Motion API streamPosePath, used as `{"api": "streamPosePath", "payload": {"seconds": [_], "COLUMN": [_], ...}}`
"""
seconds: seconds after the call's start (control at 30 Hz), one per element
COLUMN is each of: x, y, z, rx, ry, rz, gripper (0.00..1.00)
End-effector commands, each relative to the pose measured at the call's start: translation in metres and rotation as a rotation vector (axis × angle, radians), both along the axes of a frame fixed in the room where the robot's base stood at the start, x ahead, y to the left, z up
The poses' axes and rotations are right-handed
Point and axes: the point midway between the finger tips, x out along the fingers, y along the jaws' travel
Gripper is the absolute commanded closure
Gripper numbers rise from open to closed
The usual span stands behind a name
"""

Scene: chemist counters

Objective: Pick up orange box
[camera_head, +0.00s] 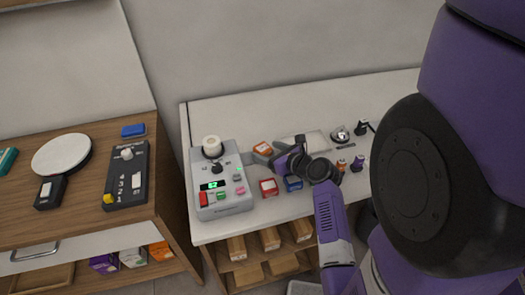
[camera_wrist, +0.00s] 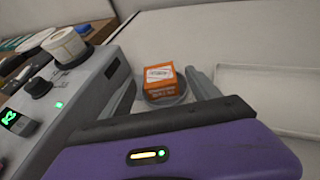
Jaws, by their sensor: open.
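The orange box (camera_head: 262,148) is a small cube with a white label, near the back of the white counter beside the grey machine. In the wrist view the orange box (camera_wrist: 158,84) is just ahead of my gripper, between the lines of its two fingers. A round grey shape shows around its base; I cannot tell what it is. My gripper (camera_head: 259,158) is open and low over the counter, close to the box on its front side. Its two grey fingers (camera_wrist: 162,80) stand to the left and right of the box, with no clear contact visible.
The grey machine (camera_head: 222,188) with a white roll stands close on the left. A red box (camera_head: 268,187) and a blue box (camera_head: 292,184) lie in front, below my arm. A pale tray (camera_wrist: 265,95) is to the right. A bell (camera_head: 340,134) and small bottles stand farther right.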

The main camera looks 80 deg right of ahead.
Motion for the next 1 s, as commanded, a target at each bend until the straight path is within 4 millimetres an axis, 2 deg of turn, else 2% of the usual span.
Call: {"api": "streamPosePath", "payload": {"seconds": [0.2, 0.47, 0.8, 0.87, 1.0], "x": [0.017, 0.019, 0.019, 0.019, 0.019], "y": [-0.015, -0.016, -0.016, -0.016, -0.016], "z": [-0.01, -0.011, -0.011, -0.011, -0.011], "rx": [0.0, -0.001, -0.001, -0.001, -0.001], "ry": [0.001, 0.002, 0.002, 0.001, 0.001], "rz": [-0.001, -0.001, -0.001, -0.001, -0.001], "gripper": [0.29, 0.29, 0.94, 1.0, 1.0]}}
